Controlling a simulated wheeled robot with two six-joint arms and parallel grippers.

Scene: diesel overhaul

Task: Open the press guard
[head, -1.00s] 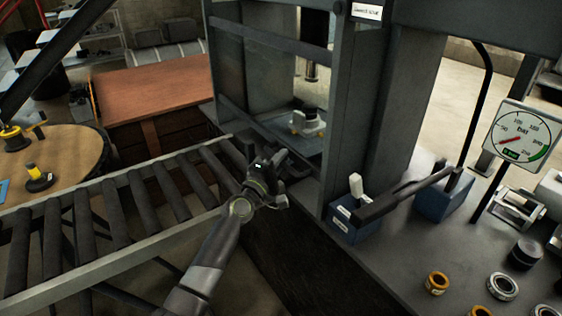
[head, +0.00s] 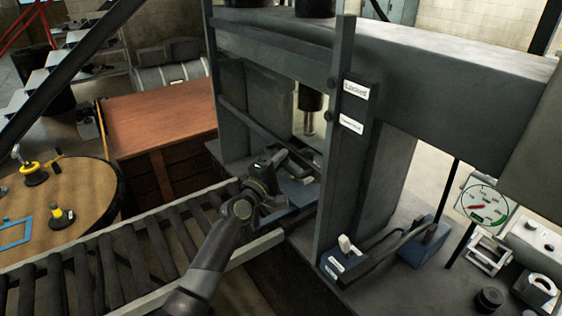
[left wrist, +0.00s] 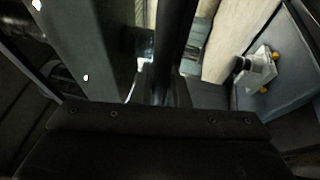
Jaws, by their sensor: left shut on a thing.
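The press guard (head: 254,123) shows in the head view as a dark barred frame with a see-through panel on the press's left side. My left gripper (head: 284,164) is at the guard's lower part, above the end of the roller conveyor. It is shut on a dark bar, which I take to be part of the guard. In the left wrist view the dark bar (left wrist: 176,45) runs up between the fingers; the contact itself is dark. My right gripper is not in view.
The press frame (head: 345,170) carries a label reading "Locked". The roller conveyor (head: 110,262) lies below my left arm. A blue pump with a lever (head: 345,262) and a pressure gauge (head: 484,205) stand right. A grey-yellow part (left wrist: 258,68) sits behind the bar.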

